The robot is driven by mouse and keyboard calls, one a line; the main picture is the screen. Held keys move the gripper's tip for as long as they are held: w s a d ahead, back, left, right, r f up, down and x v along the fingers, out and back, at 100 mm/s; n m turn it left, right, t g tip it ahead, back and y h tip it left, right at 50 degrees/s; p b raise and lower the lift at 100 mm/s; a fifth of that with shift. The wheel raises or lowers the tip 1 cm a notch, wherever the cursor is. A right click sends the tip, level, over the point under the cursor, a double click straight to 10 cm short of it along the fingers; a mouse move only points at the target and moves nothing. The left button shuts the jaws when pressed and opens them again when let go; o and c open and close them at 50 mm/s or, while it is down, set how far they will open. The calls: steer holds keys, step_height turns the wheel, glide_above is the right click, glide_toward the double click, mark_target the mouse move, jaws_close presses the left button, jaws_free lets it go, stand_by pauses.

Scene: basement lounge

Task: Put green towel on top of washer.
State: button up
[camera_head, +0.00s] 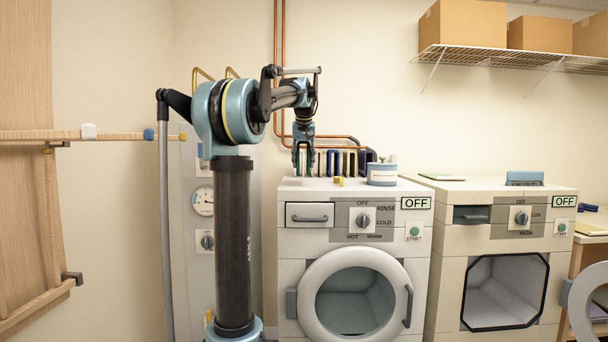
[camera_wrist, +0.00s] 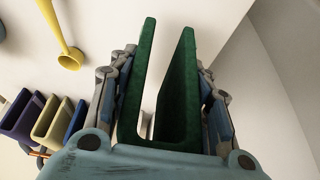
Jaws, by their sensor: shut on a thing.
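My gripper (camera_head: 303,160) is shut on the green towel (camera_wrist: 178,105), which is folded into a U between the fingers in the wrist view. In the head view the gripper points down at the wall, above the back left of the washer. The washer (camera_head: 293,245) is the left white machine, with a round door and a dial marked rinse, cold, hot and warm. Its top (camera_head: 320,186) is partly bare at the front. In the head view the towel is small and mostly covered by the fingers.
Several folded coloured towels (camera_wrist: 40,118) hang right of the gripper in the head view. A white and blue tub (camera_head: 382,174) and a small yellow object (camera_head: 338,182) are on the washer. A dryer (camera_head: 480,241) stands at right. Copper pipes (camera_head: 278,60) run up the wall.

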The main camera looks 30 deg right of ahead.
steer(key=shift+f, duration=2.1)
steer(key=o, duration=1.2)
steer(key=shift+c, duration=0.2)
steer(key=v, duration=1.2)
steer(key=shift+a, duration=0.1)
